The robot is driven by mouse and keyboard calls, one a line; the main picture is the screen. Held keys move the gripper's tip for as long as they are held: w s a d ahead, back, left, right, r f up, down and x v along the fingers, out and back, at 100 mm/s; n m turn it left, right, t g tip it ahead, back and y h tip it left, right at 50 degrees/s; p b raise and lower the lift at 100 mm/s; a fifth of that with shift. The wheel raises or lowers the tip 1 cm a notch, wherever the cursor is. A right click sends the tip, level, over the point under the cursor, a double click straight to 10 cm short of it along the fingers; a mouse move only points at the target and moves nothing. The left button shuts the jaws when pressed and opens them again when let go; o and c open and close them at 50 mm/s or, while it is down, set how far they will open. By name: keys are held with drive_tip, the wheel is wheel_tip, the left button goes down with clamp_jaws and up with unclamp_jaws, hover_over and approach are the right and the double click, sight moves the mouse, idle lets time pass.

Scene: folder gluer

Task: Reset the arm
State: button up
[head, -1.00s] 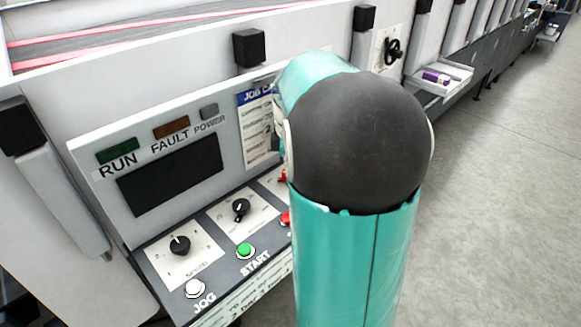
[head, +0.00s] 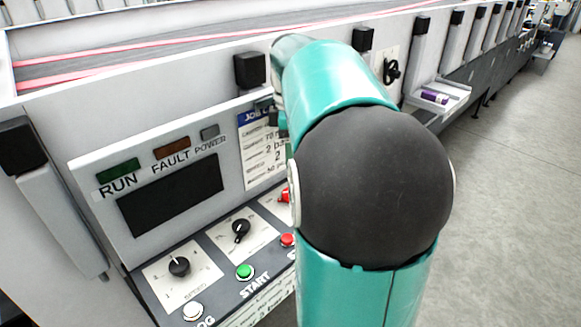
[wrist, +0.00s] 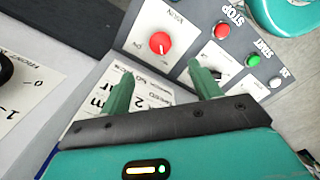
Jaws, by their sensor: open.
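My gripper (wrist: 160,90) shows in the wrist view with its two green fingers apart and nothing between them. It is above the control panel, near the job card (wrist: 92,96). Beyond the fingers is a red knob (wrist: 160,43) on a white plate. In the head view my teal arm with its dark round joint rises in front of the panel's right side. The gripper itself is mostly hidden there behind the arm, beside the job card (head: 262,150).
The panel has a dark screen (head: 172,195), RUN, FAULT and POWER lamps, a black selector knob (head: 235,231), a green START button (head: 244,271) and a white JOG button (head: 193,311). A small shelf (head: 440,100) holds a purple item. Open floor (head: 510,210) lies to the right.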

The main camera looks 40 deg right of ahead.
wheel_tip(320, 180, up, 2)
idle(0.6)
drive_tip(key=s+a+f+m+t, duration=0.2)
drive_tip(key=s+a+m, duration=0.1)
drive_tip(key=a, duration=0.6)
drive_tip(key=s+a+f+m+t, duration=0.1)
drive_tip(key=s+a+f+m, duration=0.2)
drive_tip(key=a, duration=0.6)
drive_tip(key=s+a+f+m+t, duration=0.2)
drive_tip(key=s+a, duration=0.3)
drive_tip(key=a, duration=0.3)
drive_tip(key=shift+s+a+f+m+t, duration=0.3)
drive_tip(key=shift+a+m, duration=0.1)
drive_tip(key=shift+m, duration=0.4)
drive_tip(key=c, duration=0.6)
drive_tip(key=shift+a, duration=0.1)
